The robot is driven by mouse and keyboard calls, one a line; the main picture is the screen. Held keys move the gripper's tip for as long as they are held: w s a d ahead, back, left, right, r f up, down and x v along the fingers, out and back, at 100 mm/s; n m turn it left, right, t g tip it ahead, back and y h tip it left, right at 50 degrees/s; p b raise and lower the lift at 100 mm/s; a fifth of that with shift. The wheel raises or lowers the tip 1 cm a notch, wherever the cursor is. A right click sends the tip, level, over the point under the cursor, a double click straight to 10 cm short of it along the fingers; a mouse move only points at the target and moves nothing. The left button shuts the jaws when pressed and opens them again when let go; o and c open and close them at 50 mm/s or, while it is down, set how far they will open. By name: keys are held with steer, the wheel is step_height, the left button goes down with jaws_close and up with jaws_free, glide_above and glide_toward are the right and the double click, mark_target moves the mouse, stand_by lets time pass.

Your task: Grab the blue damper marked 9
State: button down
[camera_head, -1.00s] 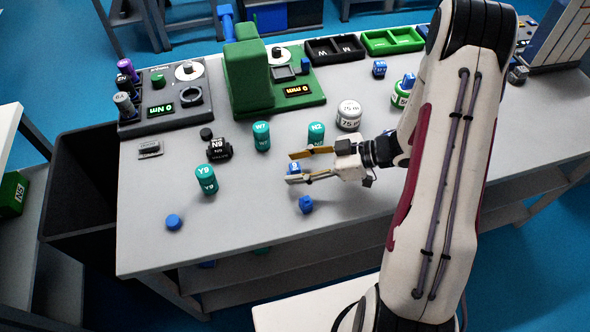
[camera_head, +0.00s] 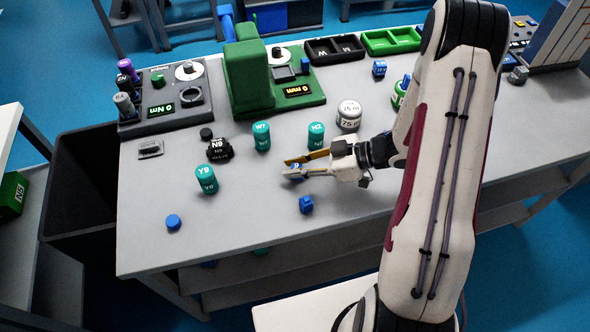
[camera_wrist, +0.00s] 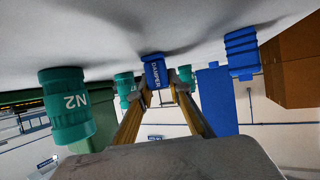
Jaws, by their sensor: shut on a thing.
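A small blue damper (camera_head: 296,169) lies on the grey table between the jaws of my gripper (camera_head: 290,168). In the wrist view, the damper (camera_wrist: 156,73) shows the word DAMPER on its side, and my fingertips (camera_wrist: 158,80) are shut on it from both sides. I cannot read a number on it clearly. It still appears to be at the table surface. A second blue piece (camera_head: 306,204) stands apart, nearer the front edge; a blue ribbed piece (camera_wrist: 241,53) shows at the right in the wrist view.
Teal cylinders marked N2 (camera_head: 316,134), W7 (camera_head: 262,136) and Y9 (camera_head: 206,179) stand behind and left of my gripper. A white weight (camera_head: 349,115) is behind it. A round blue cap (camera_head: 173,222) lies front left.

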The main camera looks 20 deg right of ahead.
mark_target(295, 166)
steer(key=shift+r, duration=0.15)
steer(key=shift+r, duration=4.9)
